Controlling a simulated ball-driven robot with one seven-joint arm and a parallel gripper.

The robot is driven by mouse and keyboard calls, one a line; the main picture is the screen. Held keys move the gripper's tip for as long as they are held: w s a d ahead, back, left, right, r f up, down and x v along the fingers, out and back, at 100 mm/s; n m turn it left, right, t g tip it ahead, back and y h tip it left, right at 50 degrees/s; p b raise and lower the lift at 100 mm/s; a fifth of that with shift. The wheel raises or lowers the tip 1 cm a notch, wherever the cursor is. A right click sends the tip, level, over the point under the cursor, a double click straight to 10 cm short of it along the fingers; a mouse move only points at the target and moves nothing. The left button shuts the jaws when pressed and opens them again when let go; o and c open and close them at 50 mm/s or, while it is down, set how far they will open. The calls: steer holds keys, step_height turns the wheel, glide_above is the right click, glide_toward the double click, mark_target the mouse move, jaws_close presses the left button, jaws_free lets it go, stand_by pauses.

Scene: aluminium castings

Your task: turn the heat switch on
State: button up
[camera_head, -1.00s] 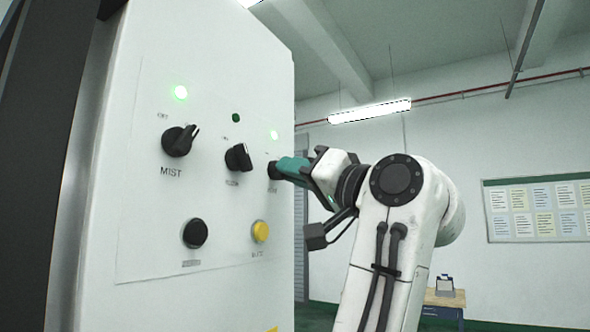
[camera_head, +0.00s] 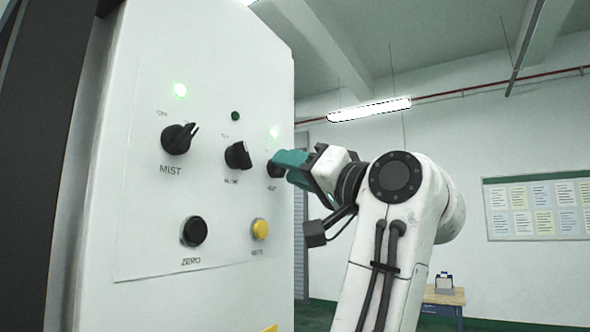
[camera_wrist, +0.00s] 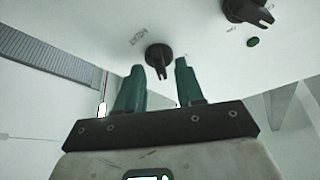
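The heat switch (camera_head: 274,169) is a black rotary knob, the rightmost in the upper row on the white panel, with a small label below it. In the wrist view, my gripper (camera_wrist: 160,74) is open, and the heat switch (camera_wrist: 158,55) shows just beyond and between the fingertips, with nothing held. Its exact pointer angle is hard to tell.
The MIST knob (camera_head: 179,139) has a lit green lamp. The middle knob (camera_head: 238,156) has a dark lamp (camera_head: 236,116). A black ZERO button (camera_head: 194,232) and a yellow button (camera_head: 260,230) sit below. A small table (camera_head: 443,297) stands far behind.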

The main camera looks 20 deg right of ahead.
steer(key=b+v, duration=0.3)
steer(key=v, duration=0.7)
steer(key=shift+s+d+f+b, duration=0.15)
steer(key=shift+s+d+b, duration=0.05)
steer(key=shift+s+b, duration=0.15)
